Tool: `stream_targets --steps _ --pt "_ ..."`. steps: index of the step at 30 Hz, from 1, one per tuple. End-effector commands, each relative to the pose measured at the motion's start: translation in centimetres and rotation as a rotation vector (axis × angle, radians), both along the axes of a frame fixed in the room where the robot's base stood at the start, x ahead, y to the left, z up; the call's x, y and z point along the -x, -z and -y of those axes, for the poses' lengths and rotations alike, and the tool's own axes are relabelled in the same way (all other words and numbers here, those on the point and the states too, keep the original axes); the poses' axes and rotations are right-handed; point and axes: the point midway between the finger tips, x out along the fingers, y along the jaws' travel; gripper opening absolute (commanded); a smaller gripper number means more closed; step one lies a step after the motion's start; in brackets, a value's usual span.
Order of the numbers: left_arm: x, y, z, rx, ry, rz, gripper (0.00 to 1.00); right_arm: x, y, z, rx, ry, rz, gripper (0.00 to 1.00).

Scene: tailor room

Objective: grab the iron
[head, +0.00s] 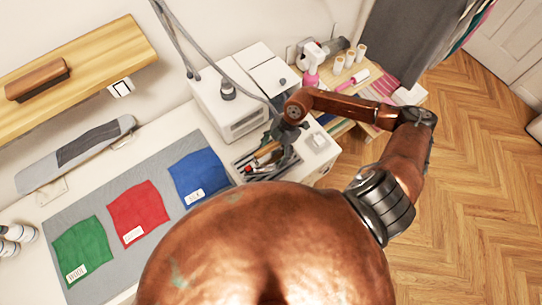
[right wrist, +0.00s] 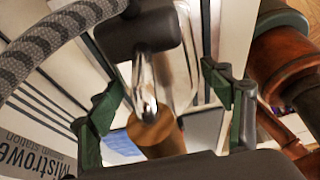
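The iron shows in the right wrist view as a brown cork-like handle (right wrist: 155,132) with a dark body part (right wrist: 150,35) and shiny metal beside it. In the head view it is small and largely covered by my right gripper (head: 275,155), at the right end of the white work table. In the right wrist view the green fingers of my right gripper (right wrist: 168,110) stand apart on either side of the handle, with visible gaps. I cannot tell how deep the handle sits between them. My left gripper is in neither view.
A white steam station (head: 235,105) stands behind the right gripper; a braided hose (right wrist: 50,40) crosses the wrist view. Green (head: 82,248), red (head: 138,213) and blue (head: 198,175) cloths lie on a grey mat (head: 110,265). Spools (head: 350,58) stand far right.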

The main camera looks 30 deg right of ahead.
Motion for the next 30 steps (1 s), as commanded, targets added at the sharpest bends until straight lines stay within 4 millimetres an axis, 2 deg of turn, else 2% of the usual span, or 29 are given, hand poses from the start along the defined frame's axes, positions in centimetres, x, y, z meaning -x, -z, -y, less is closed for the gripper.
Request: stream_targets --steps 2,25,30 --pt "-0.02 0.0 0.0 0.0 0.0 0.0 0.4 0.01 -0.01 0.0 0.0 0.0 0.0 0.66" --pt "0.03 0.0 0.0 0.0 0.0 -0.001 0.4 0.05 0.0 0.01 0.0 0.0 -0.001 0.13" --pt "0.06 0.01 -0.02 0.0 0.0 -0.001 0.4 -0.15 -0.3 -0.15 -0.005 0.0 0.004 0.12"
